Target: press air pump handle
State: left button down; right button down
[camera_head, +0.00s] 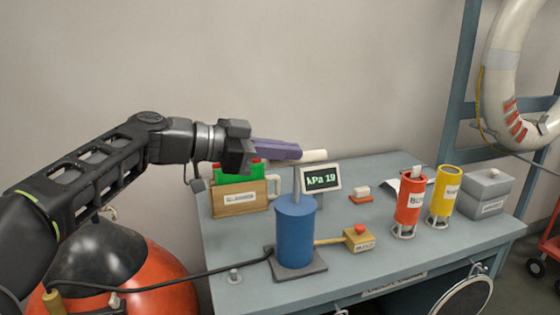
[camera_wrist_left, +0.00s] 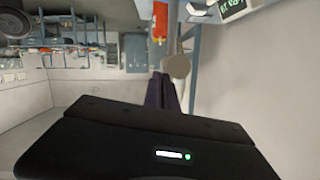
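The air pump is a blue cylinder (camera_head: 295,235) standing upright on a grey base plate. A thin rod rises from its top to a pale crosswise handle (camera_head: 315,155). My left gripper (camera_head: 298,152) comes in from the left, and its purple fingers lie level at the handle, hiding its left half. In the left wrist view the fingers (camera_wrist_left: 163,92) look closed together, and the round pale handle end (camera_wrist_left: 177,67) shows just past their tips. I cannot tell whether the fingers touch or clasp the handle. My right gripper is not in view.
A display (camera_head: 321,179) reading "kPa 19" stands behind the pump. A yellow box with a red button (camera_head: 358,237) is beside it. Red (camera_head: 408,205) and yellow (camera_head: 444,195) cylinders and a grey box (camera_head: 486,193) stand right. A wooden box (camera_head: 240,198) with green contents is left.

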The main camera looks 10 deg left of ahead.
pick_arm(q)
jog(key=b+v, duration=0.1)
jog(key=v, duration=0.9)
dwell(1.5)
